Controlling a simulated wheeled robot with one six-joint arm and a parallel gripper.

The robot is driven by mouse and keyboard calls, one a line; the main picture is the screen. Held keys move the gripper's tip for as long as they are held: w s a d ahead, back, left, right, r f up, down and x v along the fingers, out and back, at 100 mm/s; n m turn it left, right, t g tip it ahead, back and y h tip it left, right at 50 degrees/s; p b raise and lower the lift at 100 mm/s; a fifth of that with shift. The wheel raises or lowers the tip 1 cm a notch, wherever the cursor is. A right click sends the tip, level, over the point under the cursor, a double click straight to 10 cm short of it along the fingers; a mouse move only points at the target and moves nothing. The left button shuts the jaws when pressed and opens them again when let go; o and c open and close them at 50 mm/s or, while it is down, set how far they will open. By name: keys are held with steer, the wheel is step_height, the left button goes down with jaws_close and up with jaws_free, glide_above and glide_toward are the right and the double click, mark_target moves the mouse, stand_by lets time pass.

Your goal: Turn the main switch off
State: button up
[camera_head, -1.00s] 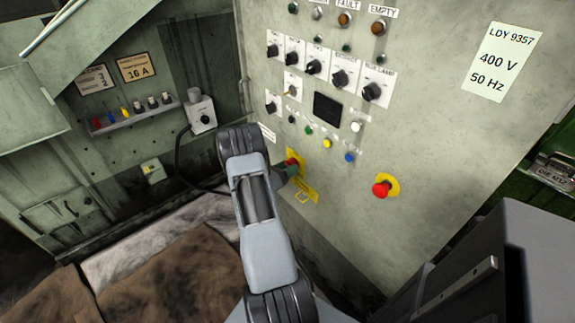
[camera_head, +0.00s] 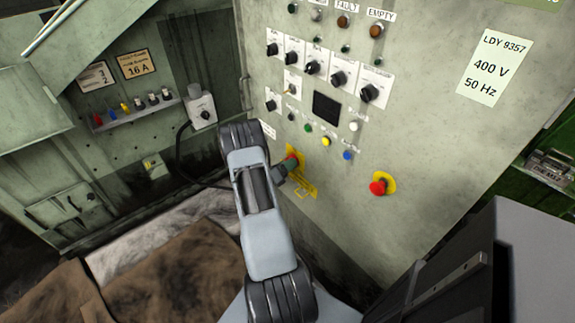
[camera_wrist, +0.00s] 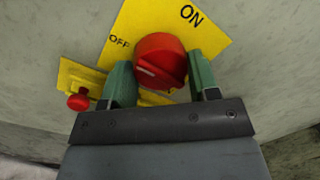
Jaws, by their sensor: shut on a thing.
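The main switch is a red rotary knob (camera_wrist: 160,60) on a yellow plate (camera_wrist: 205,42) marked OFF on the left and ON at the upper right, in the wrist view. In the head view the red knob (camera_head: 292,160) shows at the panel, partly hidden by my gripper (camera_head: 288,166). The yellow plate (camera_head: 301,183) shows below it.
A red mushroom button (camera_head: 379,187) on a yellow disc is to the right on the panel (camera_head: 420,120). Black selector knobs (camera_head: 312,67) and small coloured buttons are above. In the wrist view a small red knob (camera_wrist: 77,102) sits on yellow at the left.

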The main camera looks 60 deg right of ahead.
steer(key=o, duration=0.9)
steer(key=v, duration=1.4)
